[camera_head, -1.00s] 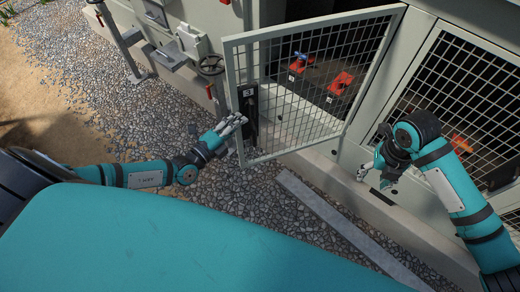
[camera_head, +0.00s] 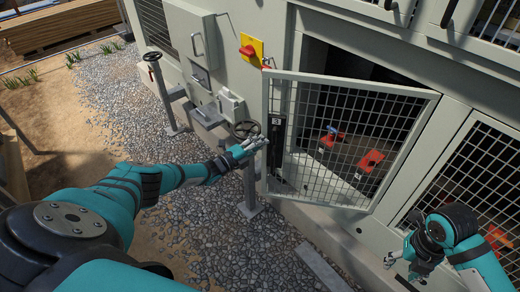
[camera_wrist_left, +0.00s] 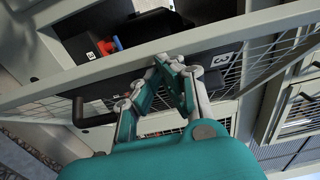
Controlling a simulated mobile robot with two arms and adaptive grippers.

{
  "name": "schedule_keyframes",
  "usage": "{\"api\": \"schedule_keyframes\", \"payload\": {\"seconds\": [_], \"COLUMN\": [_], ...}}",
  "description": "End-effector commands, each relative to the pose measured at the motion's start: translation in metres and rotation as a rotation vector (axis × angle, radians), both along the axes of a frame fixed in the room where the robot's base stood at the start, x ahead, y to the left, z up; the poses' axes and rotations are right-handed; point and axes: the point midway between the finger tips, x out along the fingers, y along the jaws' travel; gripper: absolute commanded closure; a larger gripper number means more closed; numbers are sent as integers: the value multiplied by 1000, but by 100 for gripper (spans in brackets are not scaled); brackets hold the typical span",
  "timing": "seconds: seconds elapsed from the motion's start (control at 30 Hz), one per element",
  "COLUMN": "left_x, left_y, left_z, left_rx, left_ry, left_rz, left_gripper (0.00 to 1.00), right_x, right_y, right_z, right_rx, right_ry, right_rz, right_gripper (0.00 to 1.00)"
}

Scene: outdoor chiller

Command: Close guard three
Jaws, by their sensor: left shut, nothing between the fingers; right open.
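Guard three is a grey-framed mesh door (camera_head: 268,110) that stands swung out from its opening, its free edge to the left. A dark latch plate with a handle (camera_head: 278,128) is on that edge; in the left wrist view the label "3" (camera_wrist_left: 222,60) shows on the door. My left gripper (camera_head: 262,142) is shut and empty at the door's free edge; in the left wrist view its fingertips (camera_wrist_left: 172,66) are close against the frame bar, contact unclear. My right gripper (camera_head: 393,260) is open and empty, low at the right, apart from the door.
Red devices (camera_head: 371,158) sit inside the opening behind the mesh. Another mesh guard (camera_head: 470,165) is at the right. A handwheel (camera_head: 246,129) and grey post stand left of the door. A red and yellow switch (camera_head: 251,50) is above. Gravel (camera_head: 120,110) lies free at the left.

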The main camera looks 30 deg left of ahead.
Motion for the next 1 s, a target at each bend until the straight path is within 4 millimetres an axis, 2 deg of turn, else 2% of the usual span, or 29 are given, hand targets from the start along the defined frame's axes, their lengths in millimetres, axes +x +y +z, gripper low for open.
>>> {"api": "schedule_keyframes", "payload": {"seconds": [0.57,0.73,0.87,1.0], "left_x": [-1,-15,-36,-55], "left_y": [0,-5,-12,17], "left_z": [0,0,-1,0], "left_rx": [0,-2,-2,7], "left_ry": [0,2,4,3], "left_rz": [-1,-2,-2,3], "left_gripper": [100,100,100,100], "right_x": [0,0,0,0], "right_y": [0,0,0,0], "right_z": [0,0,0,0], "right_rx": [0,0,0,0], "right_ry": [0,0,0,0], "right_rz": [0,0,0,0], "right_gripper": [53,53,53,53]}}
